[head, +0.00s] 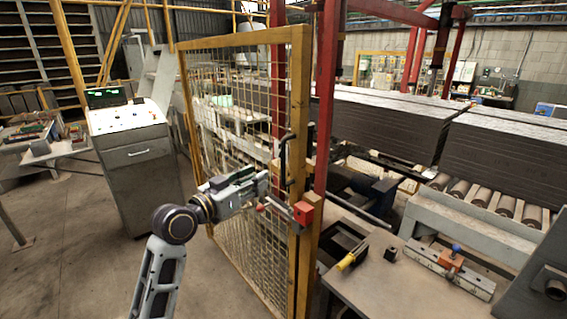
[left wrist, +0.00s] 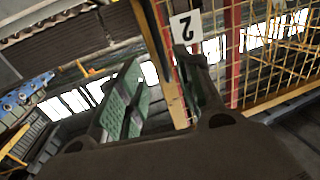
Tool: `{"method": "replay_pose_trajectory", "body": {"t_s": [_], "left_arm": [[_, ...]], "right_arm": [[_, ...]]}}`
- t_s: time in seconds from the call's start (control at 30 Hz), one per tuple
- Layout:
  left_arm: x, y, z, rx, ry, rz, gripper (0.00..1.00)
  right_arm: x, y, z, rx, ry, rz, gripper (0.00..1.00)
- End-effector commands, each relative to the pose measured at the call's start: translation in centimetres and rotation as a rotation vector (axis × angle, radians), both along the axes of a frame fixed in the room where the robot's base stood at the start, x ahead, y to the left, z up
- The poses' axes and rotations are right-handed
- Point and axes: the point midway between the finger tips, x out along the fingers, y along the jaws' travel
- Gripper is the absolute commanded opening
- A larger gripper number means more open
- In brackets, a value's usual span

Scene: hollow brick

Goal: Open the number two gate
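The gate (head: 240,130) is a yellow-framed wire mesh panel in the middle of the head view. A black upright handle (head: 284,158) is on its near right post. A white plate with a 2 (left wrist: 186,27) shows upside down and tilted in the left wrist view. My left gripper (head: 268,184) is beside the handle, level with its lower part. In the left wrist view its fingers (left wrist: 165,95) stand apart, with a yellow post (left wrist: 153,45) beyond the gap. Contact with the handle is unclear. My right gripper is out of view.
A red box (head: 303,213) and a thin lever with a red knob are just below the left gripper. A grey control cabinet (head: 137,165) stands left. A metal table (head: 385,295) with tools and a roller conveyor (head: 480,205) are right.

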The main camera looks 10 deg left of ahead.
Motion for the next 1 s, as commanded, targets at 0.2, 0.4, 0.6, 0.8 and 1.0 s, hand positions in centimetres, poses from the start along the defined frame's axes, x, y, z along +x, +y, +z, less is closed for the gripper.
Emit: {"method": "replay_pose_trajectory", "body": {"t_s": [0.2, 0.4, 0.6, 0.8, 1.0], "left_arm": [[1.4, -0.7, 0.1, -0.002, 0.0, -0.001, 0.35], [3.4, -1.7, 0.2, -0.004, 0.0, 0.0, 0.35], [5.3, -2.7, 0.2, -0.002, 0.0, -0.001, 0.35], [7.2, -3.7, 0.2, -0.002, 0.0, -0.001, 0.35], [9.0, -4.5, 0.2, -0.002, 0.0, -0.001, 0.35]], "right_arm": [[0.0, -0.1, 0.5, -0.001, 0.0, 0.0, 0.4], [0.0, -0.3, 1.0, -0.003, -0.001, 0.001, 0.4], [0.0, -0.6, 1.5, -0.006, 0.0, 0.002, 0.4], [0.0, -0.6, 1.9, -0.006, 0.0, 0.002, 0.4], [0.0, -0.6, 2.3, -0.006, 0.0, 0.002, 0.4]]}}
